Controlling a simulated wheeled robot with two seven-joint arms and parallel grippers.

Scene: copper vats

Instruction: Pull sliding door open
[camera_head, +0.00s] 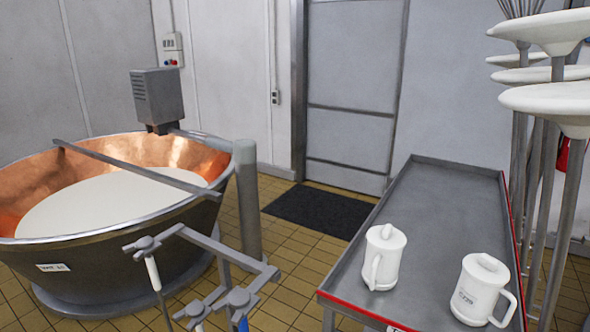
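The sliding door (352,85) is a grey panelled door in the back wall, right of the picture's middle. It stands upright between a metal post on its left and a dark edge on its right. I see no gap beside it, so it looks closed. No handle can be made out on it. The top of the door is cut off by the picture edge. Neither of my grippers is in view.
A dark mat (318,211) lies before the door. A copper vat (90,240) with white liquid stands left. A metal table (440,215) with two white jugs (384,257) (482,290) stands right. A metal frame (205,245) is in front. Tiled floor (290,275) is free between.

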